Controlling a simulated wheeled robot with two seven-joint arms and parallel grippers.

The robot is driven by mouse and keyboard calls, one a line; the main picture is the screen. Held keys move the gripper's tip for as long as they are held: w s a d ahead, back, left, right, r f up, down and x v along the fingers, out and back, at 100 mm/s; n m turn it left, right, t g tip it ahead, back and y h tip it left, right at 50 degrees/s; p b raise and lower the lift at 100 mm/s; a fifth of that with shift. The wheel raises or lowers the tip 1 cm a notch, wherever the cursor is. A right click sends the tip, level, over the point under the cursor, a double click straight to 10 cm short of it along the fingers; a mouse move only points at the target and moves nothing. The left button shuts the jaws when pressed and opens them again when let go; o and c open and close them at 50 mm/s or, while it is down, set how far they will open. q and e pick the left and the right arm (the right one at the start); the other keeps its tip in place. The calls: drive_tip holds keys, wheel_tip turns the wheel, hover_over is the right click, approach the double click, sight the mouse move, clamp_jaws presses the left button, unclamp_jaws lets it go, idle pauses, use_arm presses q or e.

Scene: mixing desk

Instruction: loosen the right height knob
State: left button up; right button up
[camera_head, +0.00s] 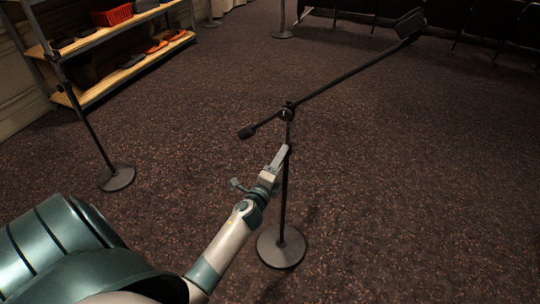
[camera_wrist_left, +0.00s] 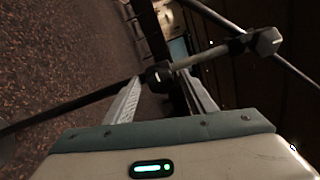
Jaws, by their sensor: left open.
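The right microphone stand (camera_head: 284,200) stands upright on the carpet with a round base and a tilted boom (camera_head: 350,75). My left gripper (camera_head: 282,153) reaches its pole at mid-height, below the boom joint. In the left wrist view, the dark height knob and collar (camera_wrist_left: 158,77) lie in the gap between the tips of my open left gripper (camera_wrist_left: 161,82). I cannot tell whether the fingers touch it. In the head view the gripper mostly hides the knob. My right gripper is not in view.
The boom joint (camera_head: 287,113) sits just above the gripper, and the boom's short end (camera_head: 246,132) points left. Another stand with a round base (camera_head: 116,178) is at left. Shelves (camera_head: 130,68) stand at back left. Carpet right of the stand is clear.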

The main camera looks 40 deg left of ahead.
use_arm(q)
drive_tip(key=b+v, duration=0.1)
drive_tip(key=v, duration=1.6)
drive_tip(key=shift+b, duration=0.4)
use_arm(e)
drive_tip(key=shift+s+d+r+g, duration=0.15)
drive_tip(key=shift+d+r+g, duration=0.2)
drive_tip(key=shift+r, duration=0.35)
use_arm(q)
drive_tip(key=shift+d, duration=0.1)
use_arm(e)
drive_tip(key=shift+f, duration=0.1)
